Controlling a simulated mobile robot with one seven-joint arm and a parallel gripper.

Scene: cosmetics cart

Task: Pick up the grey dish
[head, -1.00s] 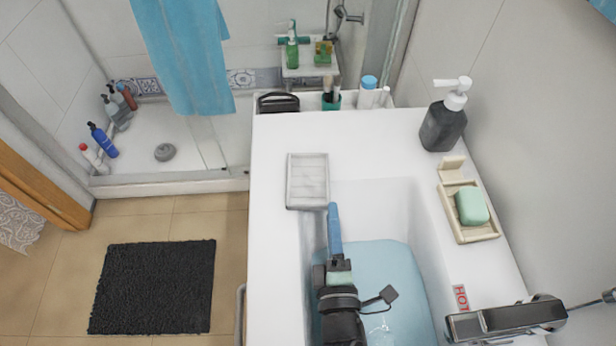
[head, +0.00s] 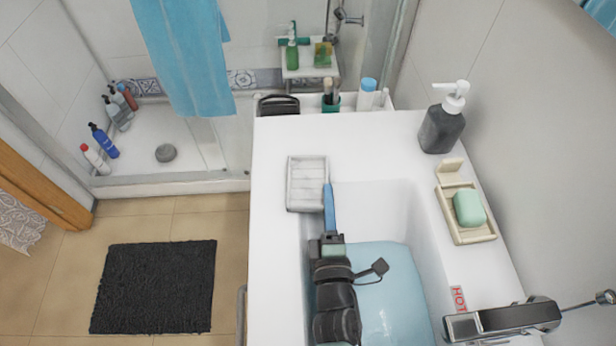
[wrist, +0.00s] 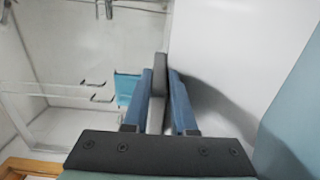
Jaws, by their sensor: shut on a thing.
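The grey dish (head: 305,184) is a pale, ribbed rectangular dish at the left rim of the basin in the head view. My gripper (head: 327,190) is at its right edge, with its blue fingers along that edge. In the wrist view the dish (wrist: 159,80) shows edge-on as a narrow grey strip between the two blue fingers. My gripper (wrist: 160,90) is shut on it. I cannot tell whether the dish is clear of the counter.
The basin (head: 375,200) holds blue water below my arm. A beige soap tray (head: 484,234) with green soap (head: 469,208), a dark pump bottle (head: 442,128) and the tap (head: 505,318) line the right side. The white counter (head: 290,132) is clear behind the dish.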

